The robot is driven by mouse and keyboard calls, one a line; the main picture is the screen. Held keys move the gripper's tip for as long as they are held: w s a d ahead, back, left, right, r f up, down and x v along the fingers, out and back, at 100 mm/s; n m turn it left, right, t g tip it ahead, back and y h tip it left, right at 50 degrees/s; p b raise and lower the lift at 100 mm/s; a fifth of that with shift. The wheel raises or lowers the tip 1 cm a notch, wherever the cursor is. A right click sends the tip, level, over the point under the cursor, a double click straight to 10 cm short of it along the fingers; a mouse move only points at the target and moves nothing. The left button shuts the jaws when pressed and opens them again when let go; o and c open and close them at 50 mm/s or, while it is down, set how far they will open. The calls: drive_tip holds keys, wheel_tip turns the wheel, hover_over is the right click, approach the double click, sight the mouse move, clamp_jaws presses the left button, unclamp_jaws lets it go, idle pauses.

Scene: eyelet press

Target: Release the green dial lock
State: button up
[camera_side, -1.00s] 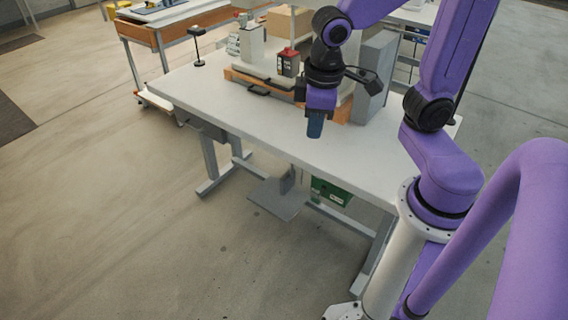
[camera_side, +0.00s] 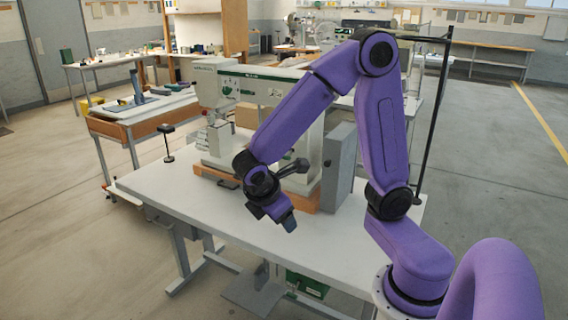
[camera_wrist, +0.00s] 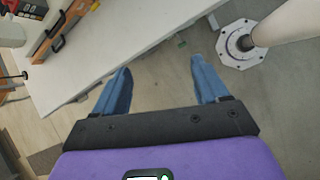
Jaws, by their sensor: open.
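The eyelet press (camera_side: 215,92) is a pale machine on the white table, with green markings and small green parts along its upper arm. I cannot tell which of these is the green dial lock, and my arm covers part of the press. My gripper (camera_side: 288,222) is in front of the press, above the table's front part, tilted down and to the right. In the wrist view my gripper (camera_wrist: 160,85) has its two blue fingers wide apart with nothing between them. The wrist view shows the table edge and floor beyond the fingers, with no green dial.
The white table (camera_side: 190,208) has bare room at its front. A grey box (camera_side: 340,165) stands right of the press. A small black stand (camera_side: 167,142) is at the table's left. A wooden-edged side table (camera_side: 130,125) stands behind on the left.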

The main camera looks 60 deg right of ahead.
drive_tip(key=w+d+f+n+h, duration=0.25)
drive_tip(key=w+d+h, duration=0.45)
drive_tip(key=w+d, duration=0.45)
drive_tip(key=n+h, duration=0.2)
drive_tip(key=h, duration=0.2)
approach(285, 158)
drive_tip(key=shift+g, duration=0.4)
drive_tip(key=d, duration=1)
drive_tip(key=shift+w+d+f, duration=0.1)
drive_tip(key=shift+w+d, duration=0.25)
drive_tip(key=shift+d, duration=0.05)
